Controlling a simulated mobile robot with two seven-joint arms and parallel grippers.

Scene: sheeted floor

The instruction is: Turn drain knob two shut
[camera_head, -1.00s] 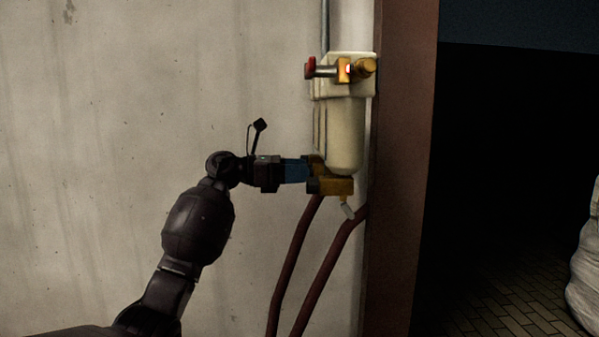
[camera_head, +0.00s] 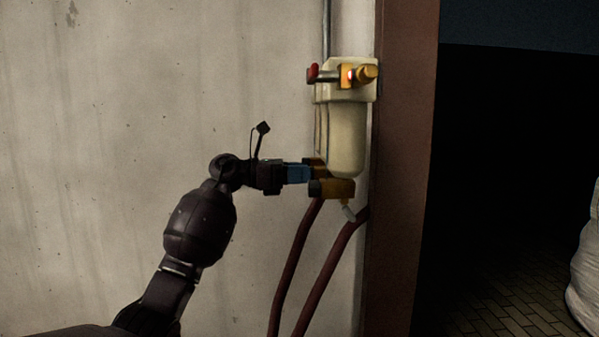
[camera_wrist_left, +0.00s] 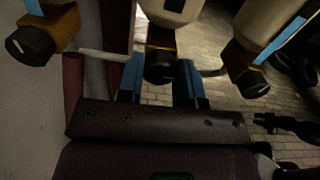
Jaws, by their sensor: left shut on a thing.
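A cream filter housing (camera_head: 347,135) hangs on the wall beside the brown post. Brass drain fittings with black knobs sit at its bottom. My left gripper (camera_head: 308,173) reaches them from the left with blue fingers. In the left wrist view, the middle black knob (camera_wrist_left: 160,67) sits between the fingertips of my left gripper (camera_wrist_left: 160,80), which is shut on it. A left knob (camera_wrist_left: 30,43) and a right knob (camera_wrist_left: 250,82) stand free on either side. In the head view the gripped knob is hidden by the fingers; one black-ended brass fitting (camera_head: 335,188) shows just below.
A red-handled valve (camera_head: 314,73) with a brass end (camera_head: 367,74) is at the housing's top. Dark red hoses (camera_head: 330,270) run down below. The brown post (camera_head: 400,170) stands close on the right. The wall left of the housing is bare.

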